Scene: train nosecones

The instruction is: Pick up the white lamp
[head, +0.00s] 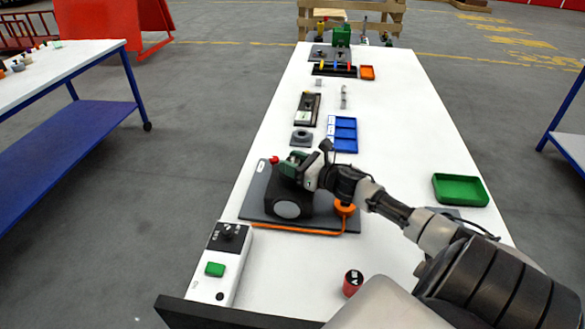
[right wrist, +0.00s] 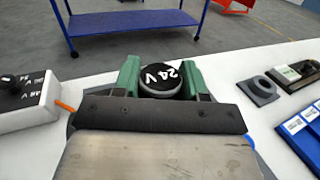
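My right gripper (head: 297,166) is above the black nosecone block (head: 290,192), which has a pale round disc on its front. In the right wrist view, the two green fingers of the right gripper (right wrist: 161,80) stand on either side of the white lamp (right wrist: 160,92). Its round black top reads "24 V", and a pale rim shows below. Both fingers appear to touch its sides. The gripper hides the lamp in the head view. My left gripper is in neither view.
A grey base plate (head: 257,190) and orange cable (head: 290,229) lie around the block. A white control box (head: 220,266) stands front left, and a red lamp (head: 352,283) near the front. A green tray (head: 460,189) is at right; a blue tray (head: 342,134) lies beyond.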

